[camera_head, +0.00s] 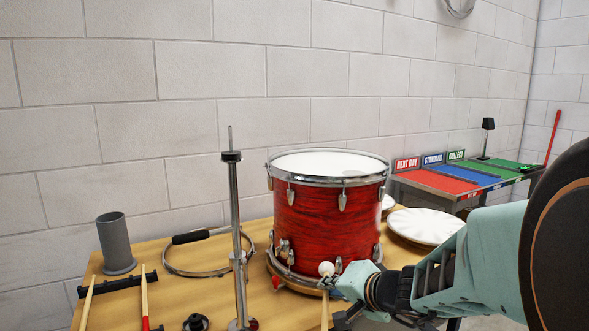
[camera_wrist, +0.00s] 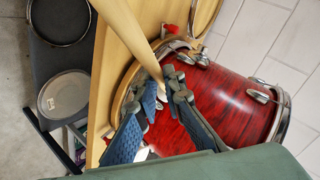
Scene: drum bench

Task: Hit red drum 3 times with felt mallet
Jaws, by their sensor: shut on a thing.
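The red drum (camera_head: 325,222) stands upright on the wooden bench, its pale top head (camera_head: 330,163) facing up inside a metal rim. In the wrist view the drum (camera_wrist: 225,110) lies just beyond my fingers. My gripper (camera_head: 337,287) is at the drum's lower front right and is shut on the mallet's pale shaft (camera_head: 324,312). The mallet's round white felt head (camera_head: 327,268) shows in front of the drum's lower side, well below its top. In the wrist view the shaft (camera_wrist: 126,28) runs from the top edge to my fingertips (camera_wrist: 165,82).
A metal stand rod (camera_head: 236,210) rises left of the drum. A hoop (camera_head: 200,262), a grey cup (camera_head: 115,243) and a black holder (camera_head: 118,283) with sticks are farther left. A white disc (camera_head: 423,226) lies right. A coloured sorting table (camera_head: 465,182) stands behind. Space above the drum is clear.

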